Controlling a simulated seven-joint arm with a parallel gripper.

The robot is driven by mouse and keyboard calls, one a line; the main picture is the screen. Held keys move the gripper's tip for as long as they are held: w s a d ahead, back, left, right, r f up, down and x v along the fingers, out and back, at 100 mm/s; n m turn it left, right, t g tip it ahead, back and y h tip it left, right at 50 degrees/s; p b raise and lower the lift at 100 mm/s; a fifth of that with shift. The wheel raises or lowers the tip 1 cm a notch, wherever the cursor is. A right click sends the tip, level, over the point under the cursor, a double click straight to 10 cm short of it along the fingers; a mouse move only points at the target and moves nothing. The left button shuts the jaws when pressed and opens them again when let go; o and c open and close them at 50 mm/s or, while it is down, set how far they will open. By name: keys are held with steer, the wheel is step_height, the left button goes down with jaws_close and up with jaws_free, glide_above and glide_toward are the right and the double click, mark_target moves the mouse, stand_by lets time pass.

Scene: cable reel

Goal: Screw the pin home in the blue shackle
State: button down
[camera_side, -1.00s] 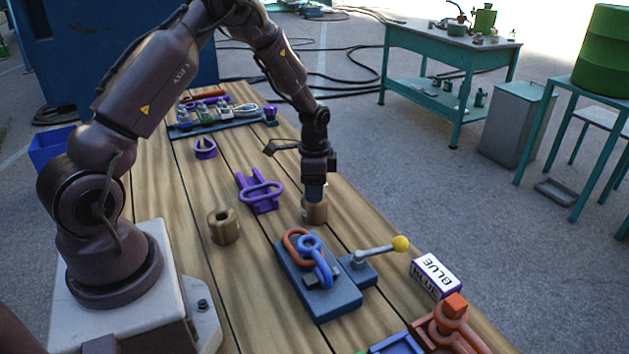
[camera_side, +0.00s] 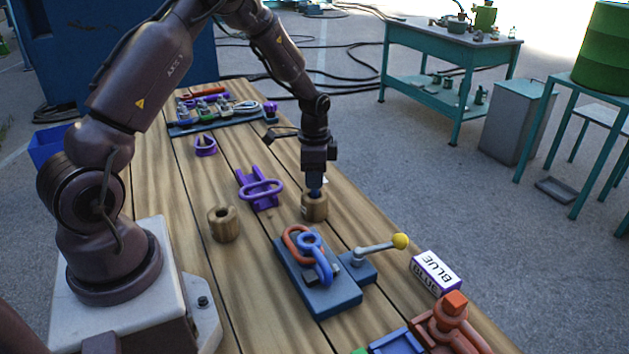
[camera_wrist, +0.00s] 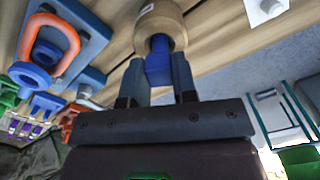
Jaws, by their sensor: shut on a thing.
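My gripper (camera_side: 314,182) points down over a wooden holder (camera_side: 314,206) right of the table's middle. In the wrist view, its fingers (camera_wrist: 158,82) are shut on the blue pin (camera_wrist: 158,62). The pin's far end is at the mouth of the wooden holder (camera_wrist: 160,14), so its lower part is hidden. The blue shackle (camera_side: 321,262) stands on a blue block (camera_side: 335,298), with an orange-red link (camera_side: 291,240) beside and through it. In the wrist view the orange link (camera_wrist: 68,40) shows at upper left.
A lever with a yellow knob (camera_side: 400,241) sticks out right of the block. A box marked BLUE (camera_side: 435,272) and an orange shackle (camera_side: 447,322) lie nearer the front. A second wooden holder (camera_side: 223,224) and a purple fixture (camera_side: 259,191) stand to the left.

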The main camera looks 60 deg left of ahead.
steer(key=shift+r, duration=2.45)
steer(key=shift+w+d+r, duration=0.15)
steer(key=shift+w+d, duration=0.05)
steer(key=shift+d, duration=0.1)
steer(key=s+d+r+m, duration=0.2)
steer(key=d+r, duration=0.1)
steer(key=d, duration=0.7)
steer(key=s+d+f+n, duration=0.2)
steer(key=s+d+f, duration=0.2)
steer(key=s, duration=0.3)
steer(key=shift+d+f, duration=0.2)
steer(key=shift+f, duration=0.1)
steer(key=shift+f, duration=1.05)
